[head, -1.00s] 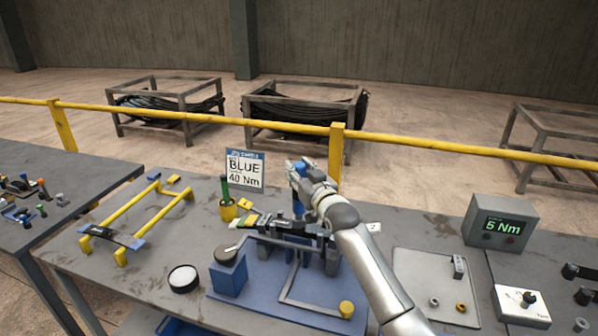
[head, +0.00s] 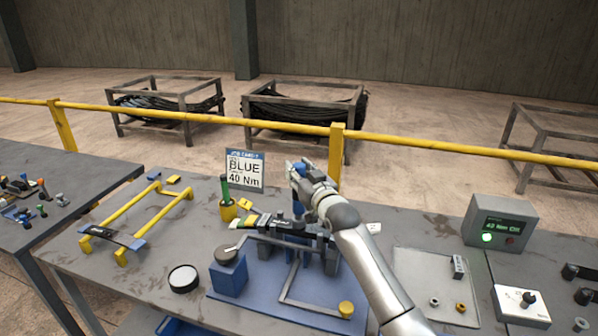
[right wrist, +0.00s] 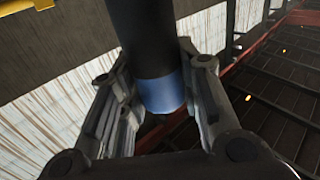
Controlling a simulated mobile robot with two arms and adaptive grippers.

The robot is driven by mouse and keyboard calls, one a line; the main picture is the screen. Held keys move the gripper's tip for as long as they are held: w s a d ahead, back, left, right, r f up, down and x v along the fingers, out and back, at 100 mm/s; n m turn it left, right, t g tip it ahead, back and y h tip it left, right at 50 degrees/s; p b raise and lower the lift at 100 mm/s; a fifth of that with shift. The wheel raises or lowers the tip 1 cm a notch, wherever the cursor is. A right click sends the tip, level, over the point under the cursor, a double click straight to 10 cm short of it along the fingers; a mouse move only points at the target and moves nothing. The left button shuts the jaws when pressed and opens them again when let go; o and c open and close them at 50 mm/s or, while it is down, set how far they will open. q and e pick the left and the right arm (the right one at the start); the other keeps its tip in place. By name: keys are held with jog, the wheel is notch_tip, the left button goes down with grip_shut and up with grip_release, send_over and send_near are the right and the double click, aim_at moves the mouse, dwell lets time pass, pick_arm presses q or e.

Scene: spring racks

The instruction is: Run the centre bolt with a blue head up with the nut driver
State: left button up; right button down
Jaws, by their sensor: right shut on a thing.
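My right gripper (head: 304,180) is shut on the nut driver (head: 298,207), which stands upright over the spring clamped in the blue fixture (head: 245,286). In the right wrist view the driver (right wrist: 148,40) is a dark cylinder with a blue band, between the fingers of my gripper (right wrist: 165,95). The centre bolt and its blue head cannot be made out; the driver and gripper cover that spot. The torque display (head: 502,222) appears to read 42 Nm OK, with a green lamp lit. A card (head: 244,172) reads BLUE 40 Nm. My left gripper is out of view.
A yellow cup (head: 228,210) holds a green-handled tool. A grey tray (head: 420,262) with small parts lies right of my arm. A yellow rail (head: 420,142) runs behind the bench.

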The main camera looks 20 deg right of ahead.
jog(key=shift+w+r+p, duration=0.15)
jog(key=shift+r+p, duration=0.8)
jog(key=shift+r, duration=0.15)
jog(key=shift+r+p, duration=1.9)
jog(key=shift+r, duration=0.6)
jog(key=shift+f, duration=0.15)
